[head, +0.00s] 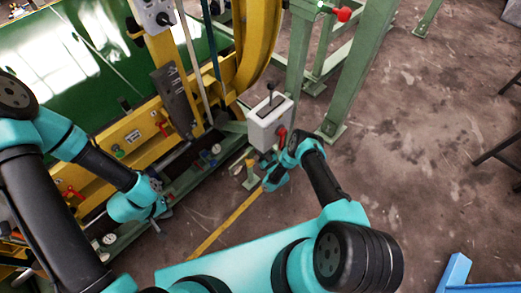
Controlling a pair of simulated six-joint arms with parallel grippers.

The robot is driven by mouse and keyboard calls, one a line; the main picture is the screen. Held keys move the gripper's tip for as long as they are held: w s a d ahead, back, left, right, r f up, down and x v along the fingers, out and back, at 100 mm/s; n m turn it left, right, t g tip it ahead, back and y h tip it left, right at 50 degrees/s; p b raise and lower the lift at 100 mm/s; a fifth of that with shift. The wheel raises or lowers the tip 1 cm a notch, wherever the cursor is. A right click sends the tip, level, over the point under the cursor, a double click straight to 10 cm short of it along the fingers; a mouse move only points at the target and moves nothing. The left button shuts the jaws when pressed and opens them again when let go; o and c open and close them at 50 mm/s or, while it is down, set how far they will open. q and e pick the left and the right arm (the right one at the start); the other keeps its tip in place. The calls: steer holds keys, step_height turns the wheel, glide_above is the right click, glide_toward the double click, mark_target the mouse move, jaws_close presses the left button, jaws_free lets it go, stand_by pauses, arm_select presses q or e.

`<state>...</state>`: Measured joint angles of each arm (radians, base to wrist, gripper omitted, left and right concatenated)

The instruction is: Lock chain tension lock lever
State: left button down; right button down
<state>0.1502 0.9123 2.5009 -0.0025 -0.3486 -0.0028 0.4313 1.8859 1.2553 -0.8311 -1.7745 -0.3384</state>
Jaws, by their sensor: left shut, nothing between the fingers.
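Several small levers show on the yellow machine frame (95,160); I cannot tell for sure which one is the chain tension lock lever. One red lever (161,125) sits on the upper part of the frame. Another red lever (72,192) sits lower at the left. My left gripper (161,218) is shut and empty, pointing down beside the low green rail, right of and below the lower red lever. My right gripper (272,178) is below the grey control box; its fingers are too small and dark to read.
The grey control box (268,122) with a black lever and a red knob stands near my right gripper. Green posts (360,70) rise behind it. A yellow floor line (225,225) runs between my arms. The concrete floor at right is mostly clear.

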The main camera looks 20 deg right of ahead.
steer(key=c, duration=1.2)
jaws_free()
steer(key=shift+o, duration=0.2)
steer(key=v, duration=1.7)
steer(key=shift+s, duration=0.25)
steer(key=shift+r, duration=0.1)
